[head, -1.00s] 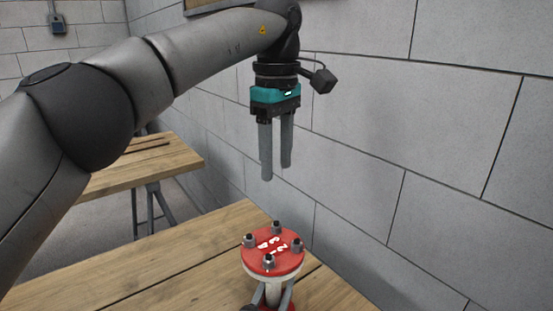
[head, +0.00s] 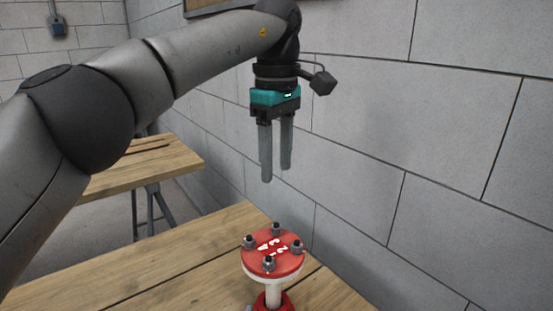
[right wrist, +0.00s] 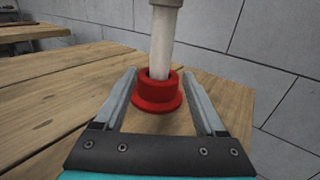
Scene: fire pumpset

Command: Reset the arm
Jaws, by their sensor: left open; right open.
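A red round flange (head: 272,254) with raised white numbers and several grey bolts stands upright on a white pipe (head: 273,291) with a red base (head: 262,303), at the bottom of the head view. The pipe (right wrist: 161,45) and red base (right wrist: 157,95) also show in the right wrist view. My left gripper (head: 276,174) hangs pointing down above the flange, open, empty and clear of it. My right gripper (right wrist: 159,74) is open; its fingers lie to either side of the red base in the picture, with nothing gripped. Whether they reach around it I cannot tell.
The flange stands on a wooden table (head: 150,270) beside a grey block wall (head: 440,150). A second wooden table (head: 150,165) stands farther back at left. The tabletop left of the flange is clear.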

